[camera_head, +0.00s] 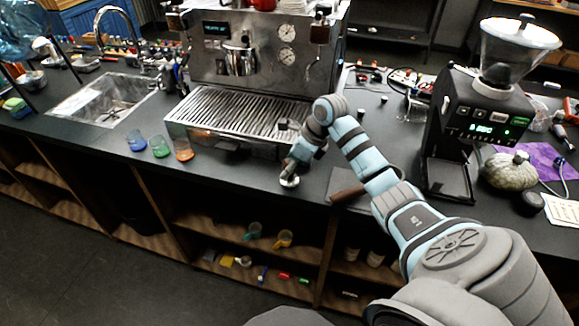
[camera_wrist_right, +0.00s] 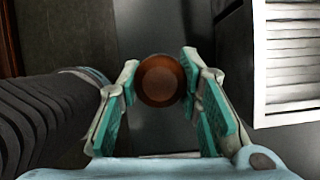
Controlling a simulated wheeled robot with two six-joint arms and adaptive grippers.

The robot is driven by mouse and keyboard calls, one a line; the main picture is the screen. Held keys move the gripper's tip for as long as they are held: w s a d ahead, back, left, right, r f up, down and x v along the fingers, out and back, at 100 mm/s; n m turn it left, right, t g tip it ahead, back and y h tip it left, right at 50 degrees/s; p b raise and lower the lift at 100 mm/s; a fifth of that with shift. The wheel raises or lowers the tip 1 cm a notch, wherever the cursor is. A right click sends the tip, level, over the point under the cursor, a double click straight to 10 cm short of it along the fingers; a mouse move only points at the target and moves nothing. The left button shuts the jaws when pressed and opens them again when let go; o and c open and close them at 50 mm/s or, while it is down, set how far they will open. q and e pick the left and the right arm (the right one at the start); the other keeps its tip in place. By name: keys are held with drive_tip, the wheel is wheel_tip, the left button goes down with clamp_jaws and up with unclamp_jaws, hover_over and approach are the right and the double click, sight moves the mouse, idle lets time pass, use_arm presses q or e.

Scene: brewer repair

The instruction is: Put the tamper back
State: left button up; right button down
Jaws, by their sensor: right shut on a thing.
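The tamper shows in the right wrist view as a round brown wooden knob (camera_wrist_right: 160,80) between my right gripper's fingers (camera_wrist_right: 160,72), which touch it on both sides. My right gripper is shut on it. In the head view my right gripper (camera_head: 296,163) points down near the counter's front edge, in front of the espresso machine's right end. A small pale, shiny part (camera_head: 289,181) shows under the fingertips; I cannot tell whether it is the tamper's base or whether it touches the counter. My left gripper is not in view.
The espresso machine (camera_head: 240,108) stands behind the gripper. A coffee grinder (camera_head: 470,125) stands to the right, and a brown handle-like piece (camera_head: 348,193) lies near the edge. Coloured glasses (camera_head: 160,147) stand to the left. Open shelves (camera_head: 225,235) lie below the counter.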

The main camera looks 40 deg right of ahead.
drive_tip(key=shift+f, duration=0.2)
drive_tip(key=c, duration=1.2)
unclamp_jaws()
drive_tip(key=shift+o, duration=0.2)
drive_tip(key=shift+r, duration=0.1)
drive_tip(key=v, duration=1.2)
drive_tip(key=shift+r, duration=0.15)
